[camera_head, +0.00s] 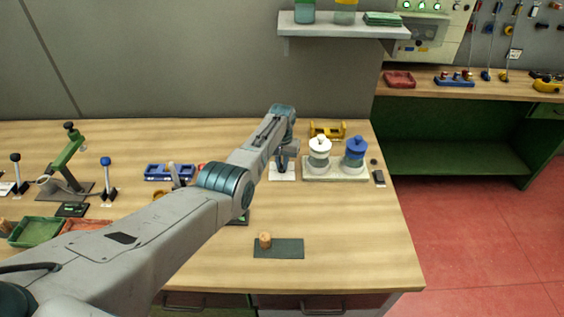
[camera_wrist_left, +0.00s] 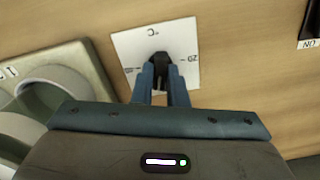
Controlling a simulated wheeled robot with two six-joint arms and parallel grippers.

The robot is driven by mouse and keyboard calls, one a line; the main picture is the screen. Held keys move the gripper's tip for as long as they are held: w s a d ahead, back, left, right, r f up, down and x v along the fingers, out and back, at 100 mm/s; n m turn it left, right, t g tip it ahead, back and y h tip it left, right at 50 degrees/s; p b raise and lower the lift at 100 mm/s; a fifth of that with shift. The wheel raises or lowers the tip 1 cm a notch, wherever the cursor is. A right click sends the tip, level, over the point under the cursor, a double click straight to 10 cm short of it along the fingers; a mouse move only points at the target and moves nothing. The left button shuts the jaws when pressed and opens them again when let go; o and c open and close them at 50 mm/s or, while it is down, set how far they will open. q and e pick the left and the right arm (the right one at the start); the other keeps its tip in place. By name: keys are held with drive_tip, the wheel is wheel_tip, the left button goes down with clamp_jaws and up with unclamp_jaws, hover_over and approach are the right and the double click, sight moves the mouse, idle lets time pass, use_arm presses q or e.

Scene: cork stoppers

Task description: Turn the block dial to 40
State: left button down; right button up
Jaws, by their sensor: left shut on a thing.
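The block dial is a black knob (camera_wrist_left: 160,62) on a white plate (camera_wrist_left: 183,44) marked "°C", with a "20" legible beside the knob and another mark on its other side too small to read. My left gripper (camera_wrist_left: 161,80) is shut on the knob, its two blue-grey fingers on either side of it. In the head view the left gripper (camera_head: 284,164) reaches down over the white plate (camera_head: 282,176), left of the two jars, and hides the knob. The knob's setting cannot be read. My right gripper is not in view.
A pale stand (camera_head: 335,174) with a white-lidded jar (camera_head: 319,150) and a blue-lidded jar (camera_head: 355,151) is close on the right. A yellow holder (camera_head: 328,130) stands behind. A cork (camera_head: 265,240) stands on a dark mat (camera_head: 288,249) in front. Bare table lies right of the mat.

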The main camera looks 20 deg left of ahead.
use_arm(q)
drive_tip(key=m, duration=0.3)
drive_tip(key=shift+r+m, duration=0.1)
drive_tip(key=shift+m, duration=0.3)
drive_tip(key=m, duration=0.3)
drive_tip(key=shift+m, duration=0.3)
drive_tip(key=m, duration=0.3)
drive_tip(key=shift+m+p, duration=0.3)
drive_tip(key=shift+w+m, duration=0.1)
drive_tip(key=shift+m, duration=1.7)
drive_tip(key=c, duration=1.4)
unclamp_jaws()
drive_tip(key=shift+c, duration=0.2)
